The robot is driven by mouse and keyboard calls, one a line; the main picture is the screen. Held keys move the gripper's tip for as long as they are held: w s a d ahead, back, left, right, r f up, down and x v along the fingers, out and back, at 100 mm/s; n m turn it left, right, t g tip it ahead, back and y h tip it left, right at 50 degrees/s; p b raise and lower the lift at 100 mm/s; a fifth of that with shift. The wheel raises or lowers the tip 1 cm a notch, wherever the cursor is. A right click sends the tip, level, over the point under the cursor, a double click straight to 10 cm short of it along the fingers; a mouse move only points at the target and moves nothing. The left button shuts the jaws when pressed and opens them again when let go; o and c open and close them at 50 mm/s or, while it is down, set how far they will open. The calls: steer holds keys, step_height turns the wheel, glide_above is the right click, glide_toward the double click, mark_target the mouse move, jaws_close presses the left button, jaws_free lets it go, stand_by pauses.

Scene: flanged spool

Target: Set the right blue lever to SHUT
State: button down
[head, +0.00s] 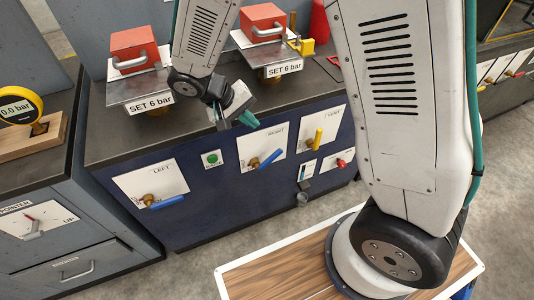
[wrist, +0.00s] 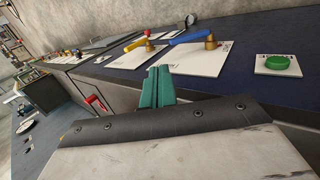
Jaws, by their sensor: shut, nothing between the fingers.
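The right blue lever (head: 270,158) sits on a brass hub on the white plate marked RIGHT (head: 252,145), on the dark blue cabinet front. Its handle points right and slightly up in the head view. The wrist view shows the blue lever (wrist: 193,37) beyond my fingers, reaching left from its brass hub. My gripper (head: 249,120) has teal fingers pressed together and empty, above the lever in the head view. The fingers show at centre in the wrist view (wrist: 157,88), apart from the lever. The small lettering around the lever is unreadable.
Beside it are a yellow lever (head: 318,138) on the VENT plate, a green button (head: 212,158), the left blue lever (head: 167,202) and a red handle (head: 342,163). Red boxes (head: 134,48) stand on the cabinet top. Grey floor lies in front.

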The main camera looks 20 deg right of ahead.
steer(key=h, duration=0.1)
glide_toward(273, 157)
steer(key=shift+n+t, duration=0.3)
steer(key=x, duration=0.7)
steer(key=shift+s, duration=0.15)
